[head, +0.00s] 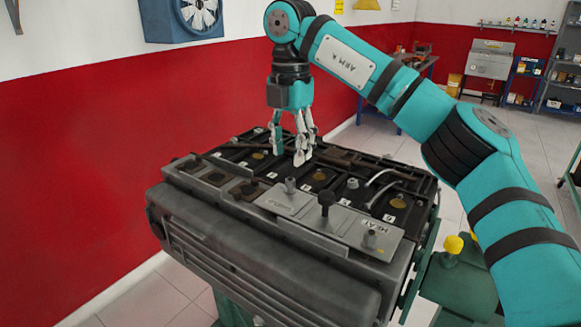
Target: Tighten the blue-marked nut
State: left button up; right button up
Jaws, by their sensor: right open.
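The engine trainer (270,285) stands in the middle of the head view, with a grey plate (305,215) on top. A further small grey fitting (352,183) sits behind the plate. I cannot make out a blue mark on any of them. My right gripper (292,154) points down, open and empty, over the back of the engine top, behind the plate. Whether its fingertips touch anything is unclear. My left gripper is out of view.
Dark bars and pale hoses (382,180) cross the engine top. A yellow knob (454,244) on a green stand is at the right, near my right arm. A red and white wall (80,150) runs along the left. Open floor (480,115) lies behind right.

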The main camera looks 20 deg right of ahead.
aim_at(291, 179)
notch_tip(291, 179, up, 6)
jog(key=shift+f, duration=0.1)
dwell(0.4)
